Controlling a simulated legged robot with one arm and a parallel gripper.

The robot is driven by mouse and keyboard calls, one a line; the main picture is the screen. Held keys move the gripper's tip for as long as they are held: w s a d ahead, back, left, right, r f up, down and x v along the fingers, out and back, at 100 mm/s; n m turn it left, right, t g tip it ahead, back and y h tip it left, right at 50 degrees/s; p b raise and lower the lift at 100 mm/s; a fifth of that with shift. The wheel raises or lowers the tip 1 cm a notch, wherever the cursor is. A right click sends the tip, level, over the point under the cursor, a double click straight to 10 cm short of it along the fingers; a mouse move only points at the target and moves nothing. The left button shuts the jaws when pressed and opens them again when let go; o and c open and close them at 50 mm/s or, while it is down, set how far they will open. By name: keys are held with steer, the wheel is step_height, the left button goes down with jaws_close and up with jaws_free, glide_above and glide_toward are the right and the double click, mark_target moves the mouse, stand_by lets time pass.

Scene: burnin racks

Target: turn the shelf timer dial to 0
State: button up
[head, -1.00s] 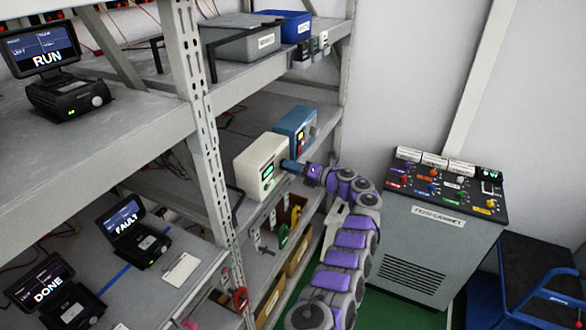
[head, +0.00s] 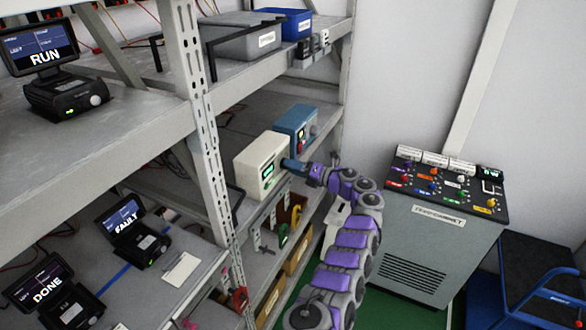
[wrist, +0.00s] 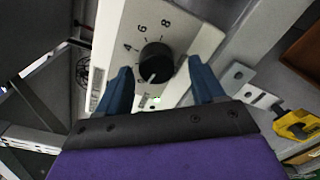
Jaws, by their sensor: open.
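The shelf timer is a cream box (head: 259,163) on the middle shelf, with a green display on its front. In the wrist view its front panel (wrist: 183,17) fills the upper middle. The black dial (wrist: 156,62) sits there with the numbers 4, 6 and 8 around it. A pale pointer mark on the dial points down toward the gripper side; the number there is hard to read. My gripper (wrist: 163,80) is open, with one blue finger on each side of the dial and clear gaps to it. In the head view my gripper (head: 291,164) is at the box's front and hides the dial.
A blue box (head: 296,126) stands just behind the timer. Hanging tools, one yellow (wrist: 296,125), are below the shelf edge. A steel upright (head: 205,140) stands to the left.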

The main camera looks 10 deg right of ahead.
steer(key=p+v, duration=0.6)
steer(key=v, duration=1)
steer(key=shift+s+d, duration=0.2)
steer(key=shift+d, duration=0.2)
